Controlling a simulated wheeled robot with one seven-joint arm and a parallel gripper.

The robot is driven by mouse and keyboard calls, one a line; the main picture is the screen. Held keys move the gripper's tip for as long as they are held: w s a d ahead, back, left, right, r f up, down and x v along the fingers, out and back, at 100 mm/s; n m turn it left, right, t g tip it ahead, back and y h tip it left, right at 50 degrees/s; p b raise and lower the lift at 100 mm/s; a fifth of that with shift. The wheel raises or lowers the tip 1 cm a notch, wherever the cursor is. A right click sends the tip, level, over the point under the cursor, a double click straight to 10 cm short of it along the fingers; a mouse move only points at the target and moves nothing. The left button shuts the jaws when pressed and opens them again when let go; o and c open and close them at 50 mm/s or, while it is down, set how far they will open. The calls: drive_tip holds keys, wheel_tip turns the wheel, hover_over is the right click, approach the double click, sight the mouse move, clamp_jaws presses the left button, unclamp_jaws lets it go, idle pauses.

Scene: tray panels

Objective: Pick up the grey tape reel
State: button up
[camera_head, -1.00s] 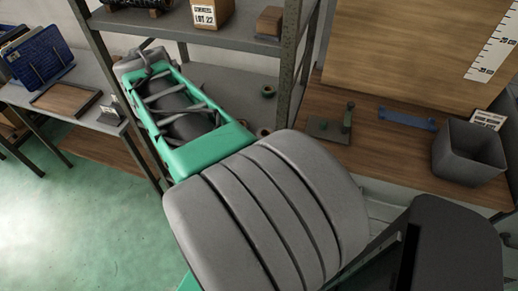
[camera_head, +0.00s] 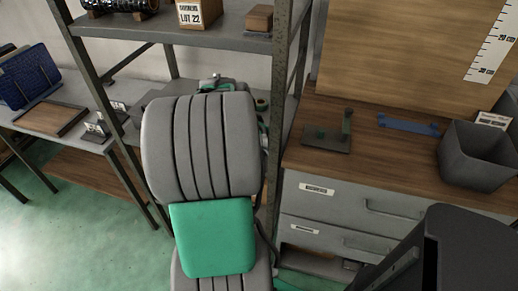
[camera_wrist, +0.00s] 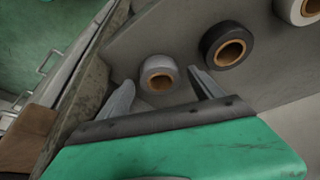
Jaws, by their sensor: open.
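The grey tape reel (camera_wrist: 155,61), a light grey ring with a tan core, shows in the wrist view on a grey shelf. My gripper (camera_wrist: 160,76) is open, with one finger to the left and one to the right of the reel in the picture. The reel appears just beyond the fingertips, and I see no contact. In the head view my own arm hides most of my gripper, and I cannot make out the grey reel there.
A black reel (camera_wrist: 228,46) lies right of the grey one, and a white reel (camera_wrist: 301,10) sits at the upper right corner. A rusty shelf post (camera_wrist: 88,95) stands close on the left. In the head view an upper shelf (camera_head: 222,38) hangs above.

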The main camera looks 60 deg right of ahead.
drive_tip(key=shift+c, duration=0.5)
drive_tip(key=c, duration=1.4)
drive_tip(key=shift+o, duration=0.2)
drive_tip(key=shift+r, duration=0.1)
